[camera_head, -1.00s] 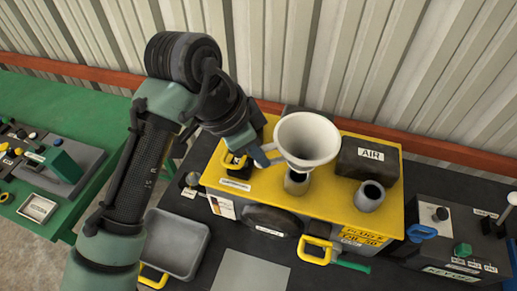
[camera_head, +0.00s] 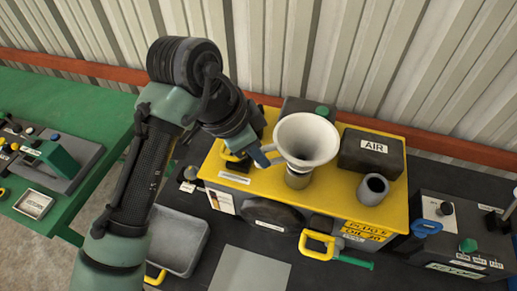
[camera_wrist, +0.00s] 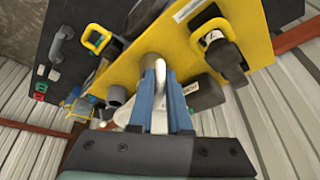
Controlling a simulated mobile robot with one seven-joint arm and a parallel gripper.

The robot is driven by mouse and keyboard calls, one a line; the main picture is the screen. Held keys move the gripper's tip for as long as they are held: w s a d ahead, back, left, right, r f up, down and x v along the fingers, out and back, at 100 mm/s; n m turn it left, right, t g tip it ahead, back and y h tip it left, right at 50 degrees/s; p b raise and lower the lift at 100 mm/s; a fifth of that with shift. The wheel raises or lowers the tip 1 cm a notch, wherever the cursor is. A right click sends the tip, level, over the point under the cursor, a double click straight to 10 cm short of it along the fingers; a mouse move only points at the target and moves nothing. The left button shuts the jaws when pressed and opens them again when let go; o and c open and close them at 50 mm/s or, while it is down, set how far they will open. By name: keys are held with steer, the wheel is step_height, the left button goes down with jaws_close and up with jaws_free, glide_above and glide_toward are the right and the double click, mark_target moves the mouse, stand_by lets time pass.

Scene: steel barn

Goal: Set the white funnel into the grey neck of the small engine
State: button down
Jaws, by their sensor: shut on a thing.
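The white funnel (camera_head: 307,138) is held upright, wide mouth up, over the yellow-topped small engine (camera_head: 240,183). My gripper (camera_head: 264,157) is shut on the funnel's left side; in the wrist view its blue fingers (camera_wrist: 160,108) close on the white funnel (camera_wrist: 132,112). The grey neck (camera_head: 298,181) is directly below the funnel, its opening mostly covered by it. I cannot tell whether the spout tip is inside the neck or just above it. A second grey open tube (camera_head: 373,189) stands to the right on the same top.
A black box marked AIR (camera_head: 376,150) stands right of the funnel; a dark box with a green cap (camera_head: 322,110) is behind it. A grey tray (camera_head: 178,240) lies front left. A control box (camera_head: 455,235) stands at right.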

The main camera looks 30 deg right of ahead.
steer(key=shift+f+b, duration=0.75)
steer(key=shift+f, duration=0.45)
steer(key=c, duration=0.8)
jaws_free()
steer(key=shift+a, duration=0.1)
steer(key=b+v, duration=0.2)
steer(key=v, duration=1.1)
steer(key=shift+b, duration=0.4)
